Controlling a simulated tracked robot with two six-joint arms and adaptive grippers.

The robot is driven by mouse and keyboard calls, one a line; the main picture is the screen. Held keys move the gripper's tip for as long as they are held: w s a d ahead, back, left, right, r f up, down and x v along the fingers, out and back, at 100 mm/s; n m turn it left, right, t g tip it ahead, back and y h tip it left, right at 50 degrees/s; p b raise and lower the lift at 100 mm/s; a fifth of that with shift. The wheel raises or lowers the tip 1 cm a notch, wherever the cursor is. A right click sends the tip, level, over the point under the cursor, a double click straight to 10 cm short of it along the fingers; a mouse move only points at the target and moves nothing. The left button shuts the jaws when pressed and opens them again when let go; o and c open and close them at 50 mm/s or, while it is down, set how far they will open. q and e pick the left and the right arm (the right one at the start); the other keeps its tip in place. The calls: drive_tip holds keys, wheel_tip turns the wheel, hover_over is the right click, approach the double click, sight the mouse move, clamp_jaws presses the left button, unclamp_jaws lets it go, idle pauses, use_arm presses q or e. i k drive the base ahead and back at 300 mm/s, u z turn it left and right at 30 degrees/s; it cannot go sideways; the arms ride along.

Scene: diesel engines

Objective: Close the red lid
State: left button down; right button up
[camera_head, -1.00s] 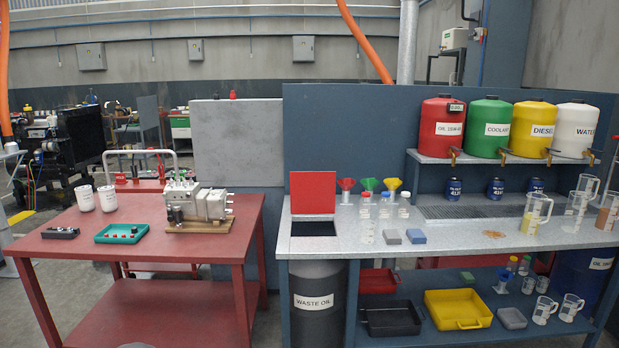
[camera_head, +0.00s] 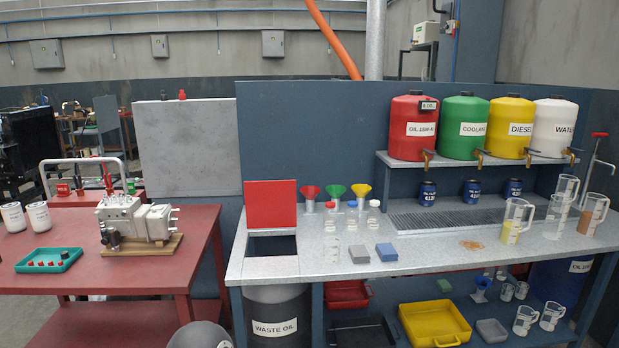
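The red lid (camera_head: 270,205) stands upright at the back edge of a square opening (camera_head: 272,245) in the grey workbench top (camera_head: 400,255). The opening is dark and uncovered, above the waste oil drum (camera_head: 275,315). Neither of my grippers shows in the head view.
Red, green and yellow funnels and several small bottles (camera_head: 331,216) stand right of the lid. A grey block (camera_head: 359,253) and a blue block (camera_head: 387,252) lie nearby. A red table (camera_head: 150,265) with a pump (camera_head: 135,220) stands to the left, with a gap between.

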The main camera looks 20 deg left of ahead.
sight(272, 204)
drive_tip(key=u, duration=0.1)
drive_tip(key=i, duration=1)
drive_tip(key=u, duration=0.45)
